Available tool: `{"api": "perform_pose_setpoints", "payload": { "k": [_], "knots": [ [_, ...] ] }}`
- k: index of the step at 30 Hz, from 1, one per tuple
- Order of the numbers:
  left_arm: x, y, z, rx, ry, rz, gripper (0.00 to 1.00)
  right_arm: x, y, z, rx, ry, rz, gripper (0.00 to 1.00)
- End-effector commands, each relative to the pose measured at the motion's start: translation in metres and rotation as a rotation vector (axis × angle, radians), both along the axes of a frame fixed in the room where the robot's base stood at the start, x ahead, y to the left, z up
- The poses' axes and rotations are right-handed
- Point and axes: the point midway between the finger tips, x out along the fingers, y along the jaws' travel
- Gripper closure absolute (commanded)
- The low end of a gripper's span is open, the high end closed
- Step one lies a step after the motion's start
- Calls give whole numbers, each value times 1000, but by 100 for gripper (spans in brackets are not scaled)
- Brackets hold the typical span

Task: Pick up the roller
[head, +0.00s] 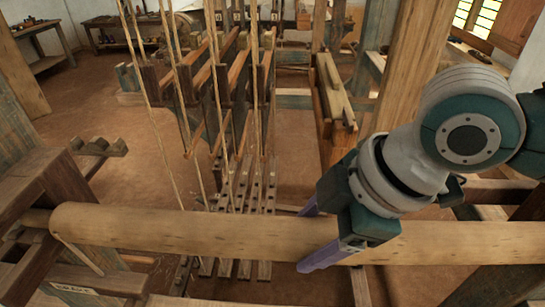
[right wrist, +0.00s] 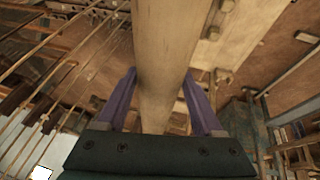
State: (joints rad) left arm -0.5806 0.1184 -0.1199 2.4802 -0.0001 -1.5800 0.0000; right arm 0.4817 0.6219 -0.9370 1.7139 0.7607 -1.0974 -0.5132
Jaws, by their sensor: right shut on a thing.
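The roller (head: 170,228) is a thick, smooth, pale wooden beam lying across the front of the loom in the head view. Its left end has a thinner stub at the left wooden frame; its right part runs behind my right arm and out of the picture. My right gripper (head: 306,238) is shut on the roller, right of the middle, with one purple finger on its far side and one on its near side. In the right wrist view the roller (right wrist: 163,45) passes between both purple fingers (right wrist: 160,78). My left gripper is not in view.
Several wooden treadles (head: 245,200) lie behind the roller, under hanging harness frames (head: 215,85) and cords. A thick post (head: 412,65) rises behind my right arm. The left loom frame (head: 60,190) stands close to the roller's end. Brown floor (head: 110,100) is open at the left back.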

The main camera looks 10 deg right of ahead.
Motion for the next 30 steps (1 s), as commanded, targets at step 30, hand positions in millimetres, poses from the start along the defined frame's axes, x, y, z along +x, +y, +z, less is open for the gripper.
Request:
{"api": "perform_pose_setpoints", "payload": {
  "k": [30],
  "knots": [
    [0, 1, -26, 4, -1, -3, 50, -77, 24, 15, 8, -5, 5, 100]
  ]
}}
